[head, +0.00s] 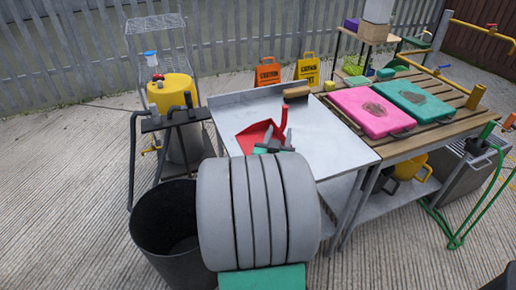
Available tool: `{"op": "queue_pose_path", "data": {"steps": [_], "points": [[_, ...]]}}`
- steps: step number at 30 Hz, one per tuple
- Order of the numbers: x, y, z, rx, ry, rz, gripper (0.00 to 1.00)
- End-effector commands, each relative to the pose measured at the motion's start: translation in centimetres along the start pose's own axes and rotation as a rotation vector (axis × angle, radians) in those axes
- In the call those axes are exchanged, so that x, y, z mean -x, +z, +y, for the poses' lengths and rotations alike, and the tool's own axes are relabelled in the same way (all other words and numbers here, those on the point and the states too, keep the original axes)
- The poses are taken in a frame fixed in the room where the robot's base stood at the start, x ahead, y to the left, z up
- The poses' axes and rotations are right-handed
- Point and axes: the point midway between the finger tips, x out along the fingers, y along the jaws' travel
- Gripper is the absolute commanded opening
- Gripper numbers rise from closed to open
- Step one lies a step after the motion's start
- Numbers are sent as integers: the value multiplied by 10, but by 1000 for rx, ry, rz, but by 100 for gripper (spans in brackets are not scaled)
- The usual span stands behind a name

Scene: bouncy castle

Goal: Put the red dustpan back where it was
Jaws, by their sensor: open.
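The red dustpan (256,137) lies on the left part of the grey metal table (334,140) in the head view. My gripper (286,128) is at the right side of the dustpan, low over the tabletop. Its two grey fingers are apart, and it looks open. The gripper partly covers the dustpan's right side. I cannot tell whether the fingers touch the dustpan. A red piece (295,93) shows farther back, and I cannot tell whether it belongs to the dustpan.
A brown block (295,102) sits at the table's back edge. A wooden table (440,135) with pink (372,110) and green (414,99) pads adjoins on the right. A black bin (165,222) stands front left. The metal table's right part is clear.

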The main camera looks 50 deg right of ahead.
Motion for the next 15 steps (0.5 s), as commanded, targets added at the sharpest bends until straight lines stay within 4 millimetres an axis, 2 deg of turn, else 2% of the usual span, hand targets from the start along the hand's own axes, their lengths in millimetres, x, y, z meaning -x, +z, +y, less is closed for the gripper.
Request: {"op": "queue_pose_path", "data": {"steps": [2,5,8,11,12,14,15], "points": [[1,0,-3,-1,-3,-7,41],[4,8,-23,-8,-28,-75,41],[20,27,-70,-4,-98,-241,41],[62,53,-133,47,-226,-465,41],[87,63,-155,84,-286,-557,41],[129,75,-186,153,-387,-691,41],[161,81,-202,211,-459,-775,41]]}}
